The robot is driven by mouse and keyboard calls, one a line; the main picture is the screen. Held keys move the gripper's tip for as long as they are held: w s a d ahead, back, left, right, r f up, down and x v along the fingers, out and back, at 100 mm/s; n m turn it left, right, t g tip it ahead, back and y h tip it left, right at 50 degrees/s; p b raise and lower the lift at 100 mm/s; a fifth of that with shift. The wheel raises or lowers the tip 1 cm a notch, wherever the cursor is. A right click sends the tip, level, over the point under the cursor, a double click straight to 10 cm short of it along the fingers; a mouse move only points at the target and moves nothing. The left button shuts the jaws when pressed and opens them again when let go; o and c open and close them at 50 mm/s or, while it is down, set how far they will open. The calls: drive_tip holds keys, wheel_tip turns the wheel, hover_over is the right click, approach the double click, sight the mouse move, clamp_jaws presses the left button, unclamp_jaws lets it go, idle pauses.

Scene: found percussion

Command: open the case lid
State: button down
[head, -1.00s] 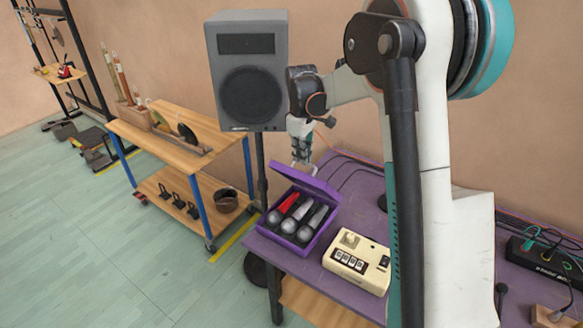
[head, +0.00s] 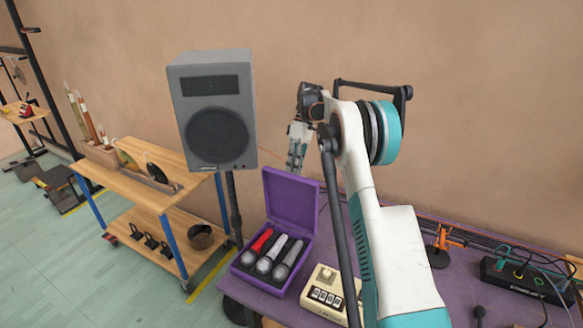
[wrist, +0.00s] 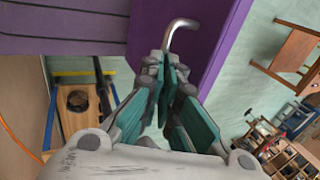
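The purple case (head: 262,283) stands on the purple table with its lid (head: 291,198) raised close to upright. Three microphones lie in its dark insert, one red-bodied microphone (head: 262,241) and two grey ones. My gripper (head: 293,168) is behind and above the lid, pointing down. In the wrist view my gripper (wrist: 166,78) has its fingertips close together around a bent silver metal hook (wrist: 182,27). The hook sticks out past the tips. Whether it touches the lid cannot be told.
A cream box with buttons (head: 323,294) sits right of the case. A grey speaker (head: 215,110) on a stand rises left of the lid. A wooden trolley (head: 135,165) stands further left. Cables and a black power strip (head: 520,280) are at the table's right.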

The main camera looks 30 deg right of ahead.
drive_tip(key=shift+w+d+f, duration=0.15)
drive_tip(key=shift+d+f, duration=0.3)
drive_tip(key=shift+f, duration=0.2)
drive_tip(key=shift+w+d+f, duration=0.15)
drive_tip(key=shift+d+f, duration=0.25)
drive_tip(key=shift+f, duration=0.25)
drive_tip(key=c, duration=1.7)
unclamp_jaws()
drive_tip(key=shift+w+f, duration=0.1)
drive_tip(key=shift+w+g, duration=0.15)
drive_tip(key=shift+g, duration=0.15)
drive_tip(key=shift+r, duration=0.25)
drive_tip(key=shift+v, duration=3.75)
